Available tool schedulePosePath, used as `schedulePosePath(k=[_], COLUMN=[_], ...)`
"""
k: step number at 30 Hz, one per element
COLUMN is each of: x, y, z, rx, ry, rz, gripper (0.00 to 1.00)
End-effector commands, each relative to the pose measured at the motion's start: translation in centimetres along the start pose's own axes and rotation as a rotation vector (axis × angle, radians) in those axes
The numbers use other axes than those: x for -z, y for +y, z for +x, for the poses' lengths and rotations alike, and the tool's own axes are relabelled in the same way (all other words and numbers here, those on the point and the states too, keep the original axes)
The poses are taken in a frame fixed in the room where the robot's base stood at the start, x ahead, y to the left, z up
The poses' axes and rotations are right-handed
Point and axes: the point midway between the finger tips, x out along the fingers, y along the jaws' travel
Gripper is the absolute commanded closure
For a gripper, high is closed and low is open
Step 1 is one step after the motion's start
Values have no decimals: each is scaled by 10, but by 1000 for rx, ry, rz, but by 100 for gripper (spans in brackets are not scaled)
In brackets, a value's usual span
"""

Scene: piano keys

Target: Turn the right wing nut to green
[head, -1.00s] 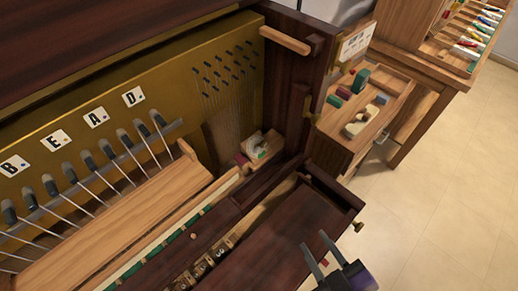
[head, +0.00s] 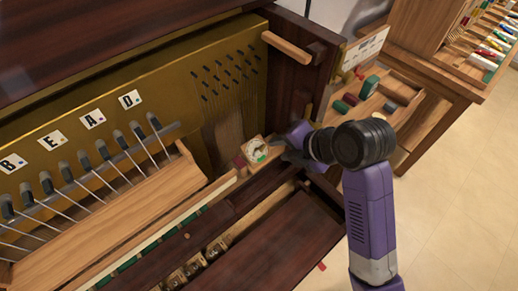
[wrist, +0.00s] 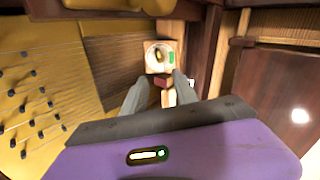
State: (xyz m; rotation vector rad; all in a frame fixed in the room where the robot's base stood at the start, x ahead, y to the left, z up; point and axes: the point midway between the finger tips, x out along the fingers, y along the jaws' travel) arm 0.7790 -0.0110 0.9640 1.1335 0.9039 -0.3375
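A small pale block with a round dial (head: 256,149) stands at the right end of the key bed, inside the piano case. In the wrist view the dial (wrist: 151,47) carries a small dark, upright shape that looks like the wing nut (wrist: 158,57). A green patch (wrist: 171,57) lies to its right. My gripper (head: 284,152) is just right of the dial block in the head view, pointing at it. In the wrist view my gripper (wrist: 160,82) has its two fingers apart, below the dial, with nothing visibly held. Contact with the wing nut is not visible.
A reddish-brown block (wrist: 162,81) shows between the fingers in the wrist view. The dark case side wall (head: 291,75) rises close behind my gripper. Tuning pins and strings (head: 225,85) lie left. A wooden bench with coloured blocks (head: 372,85) stands right.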

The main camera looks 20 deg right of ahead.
Motion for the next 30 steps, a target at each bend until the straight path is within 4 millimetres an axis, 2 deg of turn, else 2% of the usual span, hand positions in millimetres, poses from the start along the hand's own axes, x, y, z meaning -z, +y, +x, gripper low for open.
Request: schedulePosePath(k=[18,30], x=[0,0], y=[-2,0], z=[52,59], rx=[3,4], ry=[2,2], rz=[-11,-9], gripper=[65,65])
